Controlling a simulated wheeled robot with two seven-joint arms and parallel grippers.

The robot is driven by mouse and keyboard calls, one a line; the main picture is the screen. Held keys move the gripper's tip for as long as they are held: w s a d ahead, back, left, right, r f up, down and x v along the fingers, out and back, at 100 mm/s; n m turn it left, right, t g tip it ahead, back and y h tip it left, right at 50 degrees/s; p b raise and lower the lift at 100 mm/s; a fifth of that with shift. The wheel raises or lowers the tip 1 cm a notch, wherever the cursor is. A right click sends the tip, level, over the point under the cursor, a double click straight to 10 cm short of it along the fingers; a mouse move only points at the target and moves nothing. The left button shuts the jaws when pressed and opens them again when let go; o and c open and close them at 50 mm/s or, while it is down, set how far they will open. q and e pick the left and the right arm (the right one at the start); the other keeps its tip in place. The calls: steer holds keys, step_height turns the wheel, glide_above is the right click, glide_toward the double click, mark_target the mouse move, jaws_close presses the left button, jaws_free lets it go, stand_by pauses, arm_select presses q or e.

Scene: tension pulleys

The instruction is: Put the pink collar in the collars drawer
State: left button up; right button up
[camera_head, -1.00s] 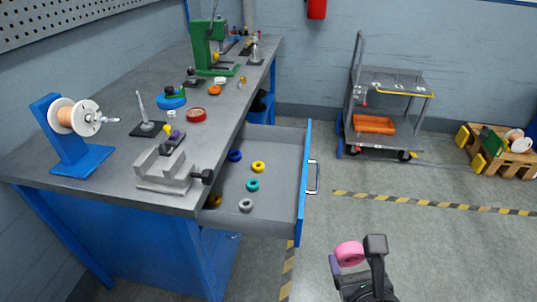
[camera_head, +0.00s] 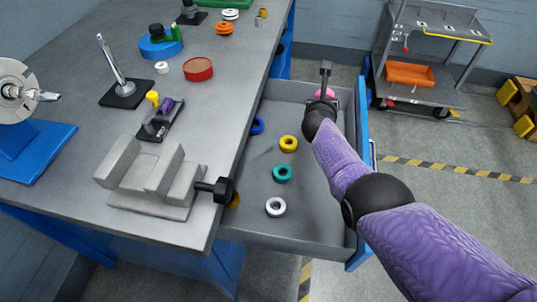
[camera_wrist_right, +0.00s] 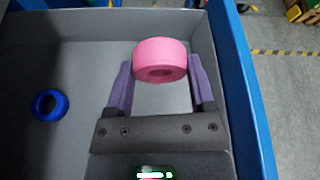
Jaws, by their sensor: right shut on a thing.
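The pink collar (camera_wrist_right: 160,58) is held between the two fingers of my right gripper (camera_wrist_right: 160,75) in the right wrist view. In the head view the collar (camera_head: 325,93) shows only partly, behind my right gripper (camera_head: 324,90). The gripper is over the far right part of the open collars drawer (camera_head: 315,215). The wrist view shows the drawer floor below the collar, and I cannot tell the exact height of the gap. The drawer holds a blue collar (camera_head: 257,126), a yellow collar (camera_head: 289,144), a teal collar (camera_head: 282,173) and a white-grey collar (camera_head: 276,207). My left gripper is out of view.
The drawer's blue front (camera_head: 361,130) stands right of the gripper. The workbench (camera_head: 75,165) lies left, with a grey vise (camera_head: 155,180) whose handle juts toward the drawer. A cart (camera_head: 430,50) stands at the back right. The drawer floor around the collars is bare.

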steer(key=f+b, duration=0.3)
steer(key=f, duration=0.1)
steer(key=f+b, duration=0.3)
steer(key=f, duration=0.1)
steer(key=f+b, duration=0.3)
steer(key=f, duration=0.1)
steer(key=shift+w+a+f, duration=0.1)
steer(key=shift+a, duration=0.2)
steer(key=shift+r+p, duration=0.3)
steer(key=shift+r, duration=0.1)
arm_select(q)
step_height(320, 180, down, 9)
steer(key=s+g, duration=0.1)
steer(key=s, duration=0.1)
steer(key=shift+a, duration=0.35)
arm_select(e)
steer(key=shift+f, duration=0.1)
steer(key=o, duration=0.8)
steer(key=shift+f, duration=0.1)
steer(key=o, duration=0.4)
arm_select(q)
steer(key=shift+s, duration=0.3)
